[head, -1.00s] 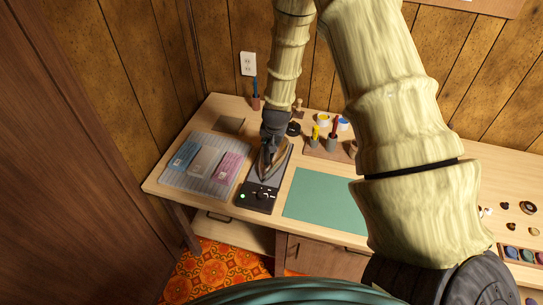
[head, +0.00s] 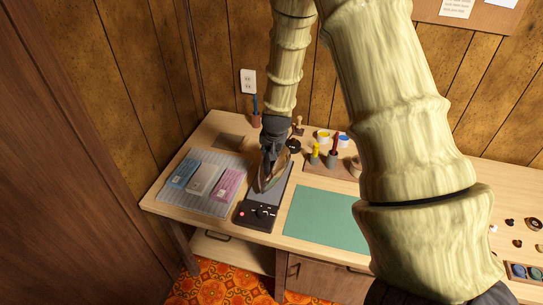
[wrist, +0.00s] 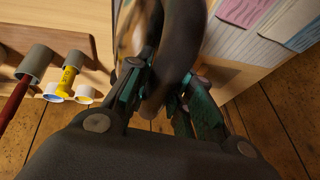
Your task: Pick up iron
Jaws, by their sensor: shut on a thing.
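The iron (head: 272,178) has a dark handle and a brownish metal body. In the head view it is tilted, over the dark iron stand (head: 262,215), whose small light is red. Whether it is clear of the stand is hard to tell. My gripper (head: 269,153) comes down from above and is shut on the iron's handle. In the wrist view the dark curved handle (wrist: 172,55) passes between my gripper's teal-padded fingers (wrist: 163,97). The iron's body is mostly hidden there and blurred.
Left of the stand, a striped mat (head: 182,204) holds folded blue, grey and pink cloths. A green mat (head: 325,218) lies to the right. Behind it stands a wooden holder (head: 330,168) with yellow and red-handled tools. A brown cup (head: 255,120) is near the wall.

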